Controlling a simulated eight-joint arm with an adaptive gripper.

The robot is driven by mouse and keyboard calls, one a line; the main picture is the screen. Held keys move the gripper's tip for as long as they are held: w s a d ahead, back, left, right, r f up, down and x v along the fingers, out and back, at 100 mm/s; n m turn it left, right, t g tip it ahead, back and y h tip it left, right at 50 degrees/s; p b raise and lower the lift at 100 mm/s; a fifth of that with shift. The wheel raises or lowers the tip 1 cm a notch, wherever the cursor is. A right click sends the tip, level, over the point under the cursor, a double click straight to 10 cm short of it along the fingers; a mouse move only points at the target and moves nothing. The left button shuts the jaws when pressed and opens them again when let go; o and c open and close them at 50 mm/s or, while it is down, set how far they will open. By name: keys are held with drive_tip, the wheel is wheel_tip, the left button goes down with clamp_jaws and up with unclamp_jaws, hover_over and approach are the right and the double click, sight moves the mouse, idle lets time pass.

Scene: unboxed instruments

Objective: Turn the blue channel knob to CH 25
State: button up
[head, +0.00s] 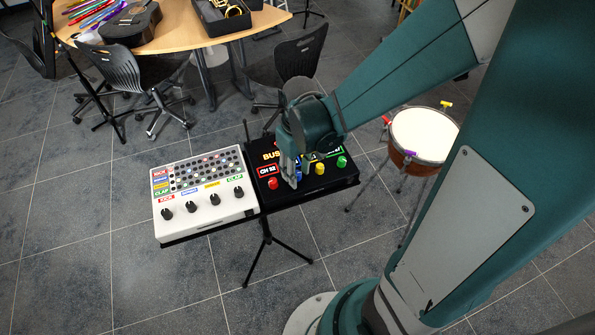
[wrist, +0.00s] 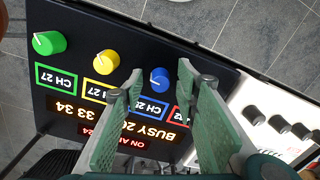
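The black channel box (head: 318,192) stands on a stand beside a white mixer, and also shows upside down in the wrist view (wrist: 72,20). Its blue knob (wrist: 160,79) lies between the fingertips of my gripper (wrist: 160,74) in the wrist view, with a visible gap on both sides. A pale pointer mark shows on the knob. The blue-framed readout (wrist: 148,108) appears to read CH 25, partly covered by a finger. In the head view my gripper (head: 289,178) points down at the box and mostly hides the blue knob. The gripper is open and empty.
Yellow (wrist: 107,62) and green (wrist: 49,43) knobs, both reading CH 27, sit beside the blue one. A red knob (head: 272,183) is on its other side. The white mixer (head: 205,195) adjoins the box. A drum (head: 424,133) stands to the right.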

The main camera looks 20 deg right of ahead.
drive_tip(key=shift+r, duration=0.1)
wheel_tip(320, 180, up, 12)
drive_tip(key=shift+d, duration=0.15)
idle(0.9)
idle(0.6)
wheel_tip(320, 180, up, 5)
drive_tip(key=m+t, duration=0.2)
drive_tip(key=t, duration=0.1)
hover_over(299, 173)
drive_tip(key=s, duration=0.2)
drive_tip(key=s+d+r+m+t, duration=0.2)
drive_tip(key=s+r+t, duration=0.2)
drive_tip(key=r, duration=0.1)
idle(0.6)
idle(0.4)
